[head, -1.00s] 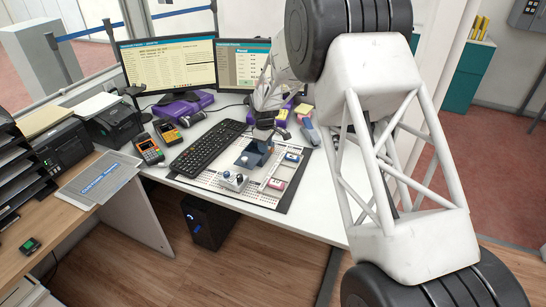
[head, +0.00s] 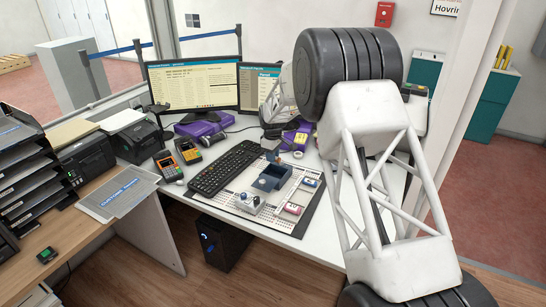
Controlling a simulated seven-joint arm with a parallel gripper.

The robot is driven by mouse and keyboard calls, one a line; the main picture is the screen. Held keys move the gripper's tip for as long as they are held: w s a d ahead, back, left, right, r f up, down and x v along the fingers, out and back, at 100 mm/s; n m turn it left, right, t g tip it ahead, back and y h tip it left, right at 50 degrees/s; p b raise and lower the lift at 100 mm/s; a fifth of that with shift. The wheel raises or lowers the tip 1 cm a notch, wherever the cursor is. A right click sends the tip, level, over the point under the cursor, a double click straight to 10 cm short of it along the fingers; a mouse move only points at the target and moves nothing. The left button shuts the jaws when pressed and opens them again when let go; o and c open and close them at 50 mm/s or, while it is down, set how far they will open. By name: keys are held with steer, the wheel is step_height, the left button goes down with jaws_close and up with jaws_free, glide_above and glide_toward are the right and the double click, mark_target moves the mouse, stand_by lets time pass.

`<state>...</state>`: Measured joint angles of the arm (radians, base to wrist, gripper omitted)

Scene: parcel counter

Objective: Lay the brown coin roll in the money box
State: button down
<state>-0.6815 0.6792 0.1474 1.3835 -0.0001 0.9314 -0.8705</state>
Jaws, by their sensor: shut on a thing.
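The money box (head: 271,181), a dark blue open box, stands on the patterned mat on the white counter. Its inside is partly visible and looks empty at this size. My gripper (head: 271,134) is small and dark at the end of my arm, just behind and above the box as seen here. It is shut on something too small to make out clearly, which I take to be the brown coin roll. The roll's colour and tilt cannot be made out, and I see no other brown roll on the counter.
A grey device with knobs (head: 249,203) stands in front of the box. Small red-and-white (head: 291,209) and blue (head: 311,182) items lie to its right. A black keyboard (head: 225,168) is at the left, and a white roll (head: 298,155) behind. My large arm links hide the counter's right side.

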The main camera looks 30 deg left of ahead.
steer(key=shift+f, duration=0.15)
steer(key=shift+f, duration=3.1)
steer(key=shift+f, duration=0.1)
steer(key=c, duration=0.9)
jaws_free()
steer(key=shift+r, duration=3.95)
